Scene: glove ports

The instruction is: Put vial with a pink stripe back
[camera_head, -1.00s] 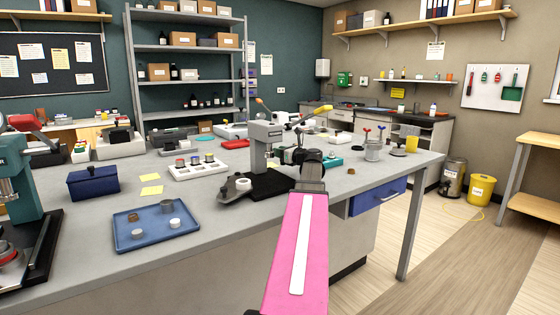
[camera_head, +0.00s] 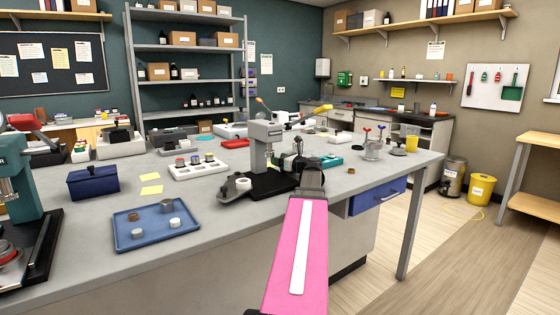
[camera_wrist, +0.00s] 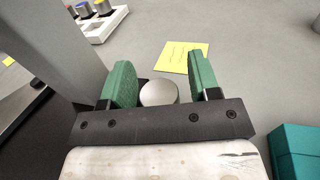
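My gripper (camera_wrist: 160,60) is over the bench, just right of the grey press (camera_head: 264,145). Its two green fingers stand apart. A pale grey round top (camera_wrist: 158,92) shows between the fingers in the wrist view, with a gap at the right finger. I cannot tell what it belongs to, and no pink stripe shows. A white rack (camera_head: 198,172) with several capped vials stands left of the press. Its corner also shows at the upper left of the wrist view (camera_wrist: 100,28). In the head view my arm partly hides the gripper.
A blue tray (camera_head: 133,238) with small round items and a dark blue box (camera_head: 93,182) lie to the left. Yellow notes (camera_head: 151,190) lie near the rack. A teal box (camera_wrist: 297,150) is at the wrist view's right.

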